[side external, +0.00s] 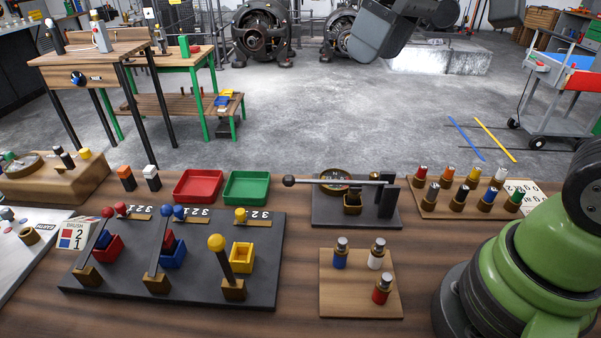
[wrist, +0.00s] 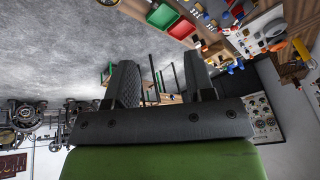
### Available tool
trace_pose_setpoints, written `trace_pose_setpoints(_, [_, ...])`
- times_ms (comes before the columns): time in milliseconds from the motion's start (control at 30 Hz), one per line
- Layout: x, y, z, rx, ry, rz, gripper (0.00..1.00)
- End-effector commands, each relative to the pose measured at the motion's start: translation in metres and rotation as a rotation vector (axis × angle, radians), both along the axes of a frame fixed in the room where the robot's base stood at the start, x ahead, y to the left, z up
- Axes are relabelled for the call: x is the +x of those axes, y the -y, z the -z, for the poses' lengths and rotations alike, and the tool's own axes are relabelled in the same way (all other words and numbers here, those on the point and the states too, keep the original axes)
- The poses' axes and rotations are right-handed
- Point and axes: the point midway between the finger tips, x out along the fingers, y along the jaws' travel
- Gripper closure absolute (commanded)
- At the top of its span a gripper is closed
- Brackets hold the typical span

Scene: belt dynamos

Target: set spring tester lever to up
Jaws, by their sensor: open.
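The spring tester (side external: 325,212) stands on a dark plate near the middle of the bench in the side view. Its lever (side external: 345,183) is a grey bar with a dark ball knob (side external: 289,181) at its left end. The bar lies about level, running from the dark post (side external: 388,200) on the right, in front of a brass-rimmed dial. My gripper (wrist: 163,78) shows in the wrist view with its two dark fingers wide apart and nothing held between them. It is well away from the lever. I cannot make out the tester in the wrist view.
Left of the tester is a black board (side external: 200,285) with several upright levers. Red (side external: 198,186) and green (side external: 246,187) trays lie behind it. A wooden board (side external: 345,300) with three capped cylinders is in front; a rack (side external: 440,207) of several more is right.

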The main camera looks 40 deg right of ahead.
Motion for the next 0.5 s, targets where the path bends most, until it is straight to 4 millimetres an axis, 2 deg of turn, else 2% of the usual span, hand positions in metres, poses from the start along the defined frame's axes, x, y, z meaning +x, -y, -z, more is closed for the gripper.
trace_pose_setpoints(33, [0.018,0.000,0.008,-0.020,-0.040,-0.058,0.51])
trace_pose_setpoints(100, [0.041,-0.001,0.021,-0.045,-0.085,-0.147,0.51])
trace_pose_setpoints(167, [0.059,-0.001,0.034,-0.061,-0.123,-0.223,0.51])
trace_pose_setpoints(300, [0.096,-0.002,0.073,-0.087,-0.211,-0.403,0.51])
trace_pose_setpoints(500, [0.126,-0.003,0.130,-0.092,-0.300,-0.606,0.51])
